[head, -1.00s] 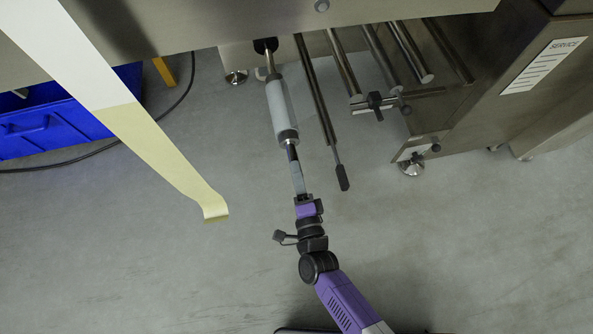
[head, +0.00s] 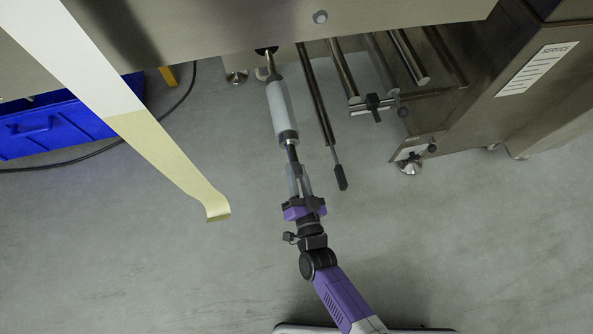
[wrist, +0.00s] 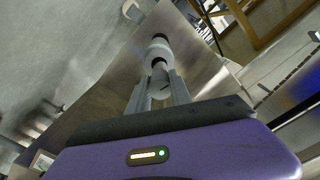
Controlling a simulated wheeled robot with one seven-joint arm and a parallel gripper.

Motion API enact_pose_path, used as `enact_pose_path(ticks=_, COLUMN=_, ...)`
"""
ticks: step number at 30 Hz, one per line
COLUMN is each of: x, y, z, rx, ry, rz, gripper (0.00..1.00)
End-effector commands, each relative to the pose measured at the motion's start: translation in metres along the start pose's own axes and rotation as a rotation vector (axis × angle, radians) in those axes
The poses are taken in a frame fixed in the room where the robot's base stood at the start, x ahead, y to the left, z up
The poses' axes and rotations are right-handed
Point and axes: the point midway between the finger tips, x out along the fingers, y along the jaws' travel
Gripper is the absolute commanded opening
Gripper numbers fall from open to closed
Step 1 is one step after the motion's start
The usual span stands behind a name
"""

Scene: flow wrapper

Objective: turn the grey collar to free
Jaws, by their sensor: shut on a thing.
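The grey collar (head: 288,138) is a ring at the near end of a pale roll (head: 279,104) on a shaft below the machine. It also shows in the wrist view (wrist: 158,52), beyond the fingers. My gripper (head: 293,166) is in line with the shaft, at the collar's near end. It is shut on the collar with its two fingers on either side. The wrist view also shows my gripper (wrist: 160,78). The fingers partly cover the contact, and the exact grip is too small to make out.
A dark-handled rod (head: 338,168) hangs close to the right of my gripper. Several steel rollers (head: 404,58) are further right. The floor around my arm is clear.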

Motion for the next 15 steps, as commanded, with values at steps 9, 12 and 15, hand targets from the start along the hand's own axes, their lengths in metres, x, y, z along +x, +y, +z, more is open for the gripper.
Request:
enact_pose_path(ticks=9, x=-0.0012, y=0.0018, z=-0.0002, rx=-0.299, ry=-0.001, rz=0.003, gripper=0.00)
enact_pose_path(ticks=12, x=-0.0013, y=0.0016, z=0.0002, rx=-0.390, ry=-0.001, rz=0.002, gripper=0.00)
enact_pose_path(ticks=15, x=-0.0013, y=0.0022, z=0.0000, rx=-0.475, ry=-0.001, rz=0.003, gripper=0.00)
